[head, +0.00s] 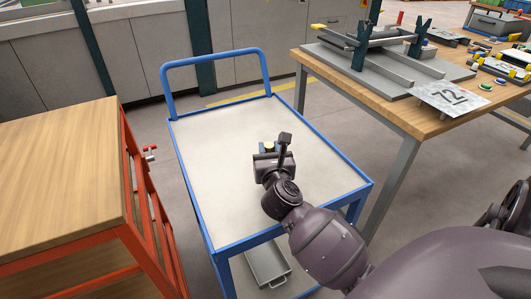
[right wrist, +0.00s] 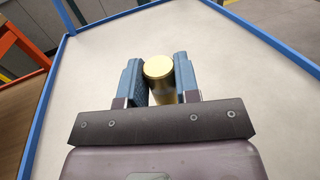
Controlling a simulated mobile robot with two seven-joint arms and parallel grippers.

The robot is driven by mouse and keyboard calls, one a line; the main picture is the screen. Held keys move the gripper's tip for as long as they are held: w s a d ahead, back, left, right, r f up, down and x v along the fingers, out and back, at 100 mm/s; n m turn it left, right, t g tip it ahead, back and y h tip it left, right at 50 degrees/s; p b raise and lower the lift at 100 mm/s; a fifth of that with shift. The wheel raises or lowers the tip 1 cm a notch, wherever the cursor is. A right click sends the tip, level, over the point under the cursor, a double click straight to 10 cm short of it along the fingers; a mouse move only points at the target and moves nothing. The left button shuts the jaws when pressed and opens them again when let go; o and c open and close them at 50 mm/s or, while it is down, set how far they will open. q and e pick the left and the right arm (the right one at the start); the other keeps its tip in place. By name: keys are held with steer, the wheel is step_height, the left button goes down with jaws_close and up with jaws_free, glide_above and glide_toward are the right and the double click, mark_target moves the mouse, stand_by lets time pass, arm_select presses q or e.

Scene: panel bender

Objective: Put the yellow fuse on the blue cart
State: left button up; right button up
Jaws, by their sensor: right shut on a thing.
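The yellow fuse (right wrist: 158,68) is a short cylinder with a gold-coloured round end. In the right wrist view it sits between the two blue fingers of my right gripper (right wrist: 160,82), which is shut on it. In the head view my right gripper (head: 270,147) is over the middle of the blue cart (head: 220,243), and the fuse is mostly hidden there. The cart has a pale, bare top and a blue frame with a push handle at the back. I cannot tell whether the fuse touches the cart top. My left gripper is not in view.
A red-framed wooden bench (head: 60,185) stands close on the left. A grey tray (head: 267,267) lies on the cart's lower shelf.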

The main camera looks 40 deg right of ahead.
steer(key=shift+f, duration=0.1)
steer(key=shift+f, duration=0.1)
steer(key=shift+f, duration=0.15)
steer(key=o, duration=0.9)
